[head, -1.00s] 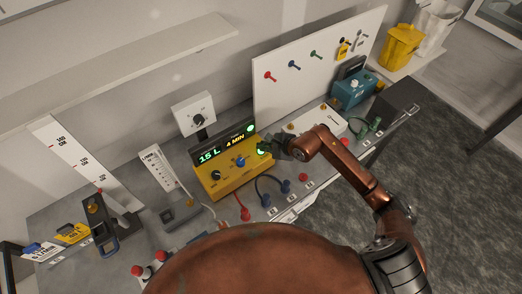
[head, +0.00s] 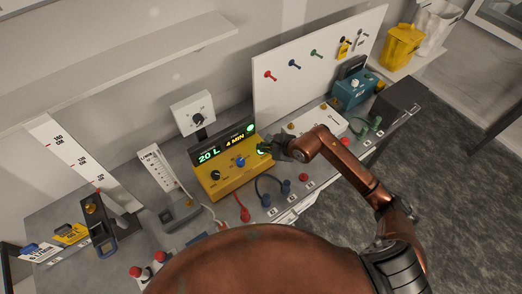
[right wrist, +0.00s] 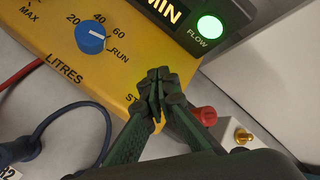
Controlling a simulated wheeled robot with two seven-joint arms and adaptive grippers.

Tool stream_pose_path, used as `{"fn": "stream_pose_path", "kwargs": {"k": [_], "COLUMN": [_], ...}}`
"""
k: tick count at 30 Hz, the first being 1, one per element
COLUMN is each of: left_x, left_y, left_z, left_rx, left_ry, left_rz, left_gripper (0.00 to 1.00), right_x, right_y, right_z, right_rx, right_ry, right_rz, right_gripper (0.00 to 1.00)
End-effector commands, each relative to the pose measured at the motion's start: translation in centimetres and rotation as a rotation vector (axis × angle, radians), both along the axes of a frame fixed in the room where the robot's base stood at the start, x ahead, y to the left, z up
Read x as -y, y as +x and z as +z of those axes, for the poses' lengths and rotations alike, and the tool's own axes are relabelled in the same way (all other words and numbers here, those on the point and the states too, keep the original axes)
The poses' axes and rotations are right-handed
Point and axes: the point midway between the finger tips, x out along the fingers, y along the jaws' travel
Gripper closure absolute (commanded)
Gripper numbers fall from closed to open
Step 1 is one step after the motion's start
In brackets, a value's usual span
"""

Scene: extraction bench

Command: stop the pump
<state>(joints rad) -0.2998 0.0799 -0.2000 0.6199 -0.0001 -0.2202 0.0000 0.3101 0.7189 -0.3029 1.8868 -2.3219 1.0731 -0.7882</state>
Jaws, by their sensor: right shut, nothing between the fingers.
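The yellow pump box (head: 238,176) stands mid-bench; its display (head: 222,145) reads 20 L and 4 MIN. Its blue knob (right wrist: 90,37) sits among marks 20, 40, 60 and RUN, above the word LITRES. The green FLOW lamp (right wrist: 210,27) is lit. My right gripper (head: 268,148) is shut and empty at the box's right end. In the right wrist view its fingertips (right wrist: 158,76) cover part of the panel beside a label starting ST. Whether they touch it I cannot tell. A green glow (head: 261,152) shows by the fingertips. My left gripper is not in view.
A red cap (right wrist: 205,115) and a brass fitting (right wrist: 242,136) lie right of the fingers. Red and blue cables run in front of the box. A white pegboard (head: 310,75) stands behind; a teal box (head: 350,92) is further right.

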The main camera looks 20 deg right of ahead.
Motion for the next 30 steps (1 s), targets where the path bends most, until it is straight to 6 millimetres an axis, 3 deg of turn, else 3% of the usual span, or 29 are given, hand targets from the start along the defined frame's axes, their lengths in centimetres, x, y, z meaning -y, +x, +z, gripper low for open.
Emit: {"fn": "stream_pose_path", "kwargs": {"k": [30], "left_x": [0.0], "left_y": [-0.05], "left_z": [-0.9], "left_rx": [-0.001], "left_ry": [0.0], "left_rz": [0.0], "left_gripper": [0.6], "right_x": [-0.01], "right_y": [-0.01], "right_z": [-0.86], "right_rx": [0.0], "right_ry": [0.0], "right_rz": [0.0], "right_gripper": [1.0]}}
